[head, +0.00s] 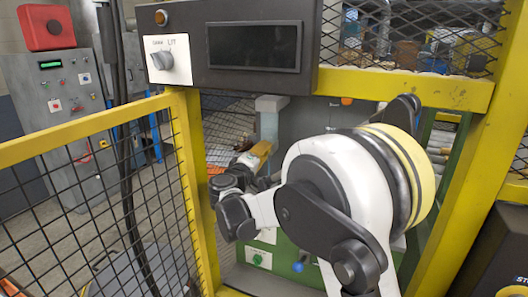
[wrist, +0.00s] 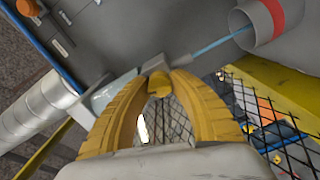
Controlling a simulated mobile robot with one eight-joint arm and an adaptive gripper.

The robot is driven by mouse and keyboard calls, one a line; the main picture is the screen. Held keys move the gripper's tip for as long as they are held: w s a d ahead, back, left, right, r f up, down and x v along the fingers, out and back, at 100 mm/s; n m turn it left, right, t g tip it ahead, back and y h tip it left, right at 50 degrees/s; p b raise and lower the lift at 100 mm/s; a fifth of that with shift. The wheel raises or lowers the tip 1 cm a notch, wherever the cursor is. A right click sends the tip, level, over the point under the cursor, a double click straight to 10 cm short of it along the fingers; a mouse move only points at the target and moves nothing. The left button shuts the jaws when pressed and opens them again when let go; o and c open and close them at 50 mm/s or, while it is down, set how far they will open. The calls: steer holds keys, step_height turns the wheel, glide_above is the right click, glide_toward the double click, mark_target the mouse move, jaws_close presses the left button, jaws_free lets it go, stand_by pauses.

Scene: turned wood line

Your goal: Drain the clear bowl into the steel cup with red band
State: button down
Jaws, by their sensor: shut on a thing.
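The steel cup with red band (wrist: 259,24) is at the top right of the wrist view, its open mouth facing left in the picture. A thin light-blue stream runs from near my fingertips to the cup's mouth. The clear bowl (wrist: 111,93) shows as a pale see-through shape beside and behind the left finger, partly hidden. My gripper (wrist: 158,76) is shut on it at a grey part between the yellow fingertips. In the head view my gripper (head: 259,152) is beyond my white arm; the bowl and cup cannot be made out there.
A yellow-framed mesh fence (head: 95,180) stands at the left and front. A black panel (head: 250,45) with a knob hangs above my gripper. A grey control cabinet (head: 70,110) is behind at the left. Mesh and a yellow beam (wrist: 285,82) lie near the cup.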

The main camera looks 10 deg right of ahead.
steer(key=m, duration=0.5)
stand_by(0.6)
steer(key=c, duration=1.1)
jaws_free()
steer(key=v, duration=1.2)
steer(key=shift+d, duration=0.1)
